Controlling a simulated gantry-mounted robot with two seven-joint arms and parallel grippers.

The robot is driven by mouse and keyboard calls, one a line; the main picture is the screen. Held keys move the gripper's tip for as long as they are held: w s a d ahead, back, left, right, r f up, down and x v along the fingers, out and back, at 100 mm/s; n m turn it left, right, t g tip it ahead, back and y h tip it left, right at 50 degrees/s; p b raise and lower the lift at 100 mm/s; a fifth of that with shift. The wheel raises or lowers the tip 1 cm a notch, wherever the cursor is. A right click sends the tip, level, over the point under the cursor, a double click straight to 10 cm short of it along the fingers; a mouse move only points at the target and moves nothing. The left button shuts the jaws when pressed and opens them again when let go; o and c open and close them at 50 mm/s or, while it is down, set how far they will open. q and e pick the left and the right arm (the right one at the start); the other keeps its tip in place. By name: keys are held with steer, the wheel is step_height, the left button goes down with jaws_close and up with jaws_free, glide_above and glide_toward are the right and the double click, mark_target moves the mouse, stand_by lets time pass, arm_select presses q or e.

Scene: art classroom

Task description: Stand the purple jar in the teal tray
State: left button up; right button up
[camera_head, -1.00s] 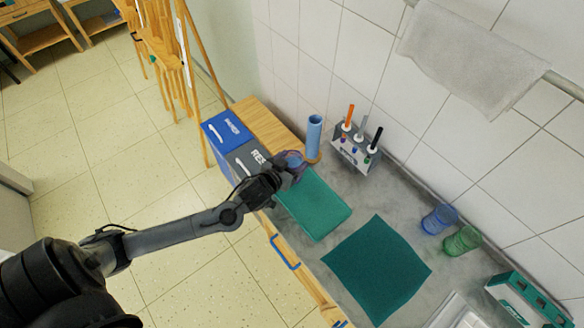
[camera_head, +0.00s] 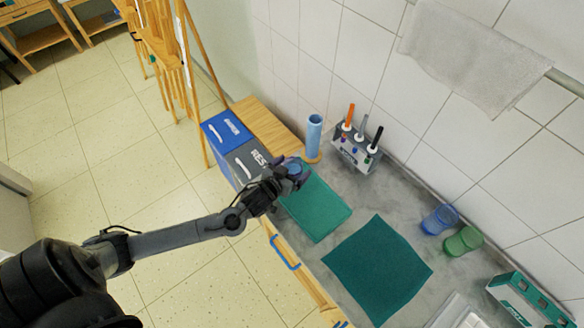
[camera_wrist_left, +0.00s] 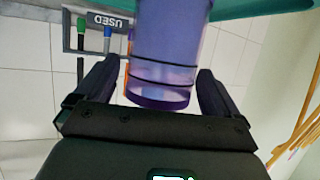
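The purple jar (camera_head: 297,168) is at the far left end of the teal tray (camera_head: 319,211), partly covered by my left gripper (camera_head: 293,175). In the left wrist view, upside down, the see-through purple jar (camera_wrist_left: 166,50) is between the two dark fingers of my left gripper (camera_wrist_left: 157,68). A narrow gap shows between the jar and the left-hand finger; the right-hand finger is very close to it. The jar's base is hidden, so I cannot tell whether it touches the tray. My right gripper is not in view.
A teal cloth (camera_head: 377,269) lies beside the tray. A blue cylinder (camera_head: 314,133) and a marker rack (camera_head: 357,151) stand behind. Blue and grey bins (camera_head: 227,130) are on the left. A blue cup (camera_head: 439,219) and green cup (camera_head: 463,241) stand right.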

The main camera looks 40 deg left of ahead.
arm_select(q)
steer(key=shift+r, duration=0.15)
steer(key=shift+s+d+r, duration=0.1)
steer(key=shift+s, duration=0.15)
steer(key=p+v, duration=0.1)
steer(key=v, duration=1)
steer(key=s+d+m+g+h, duration=0.1)
steer(key=s+d+g, duration=0.3)
steer(key=s+g, duration=0.1)
steer(key=s+d+m+g+h, duration=0.1)
steer(key=s+d+g, duration=0.3)
steer(key=s, duration=0.4)
steer(key=shift+s+d+f+m+g, duration=0.25)
steer(key=shift+d+f+m+g, duration=0.15)
steer(key=shift+d+m, duration=0.35)
steer(key=shift+r, duration=0.1)
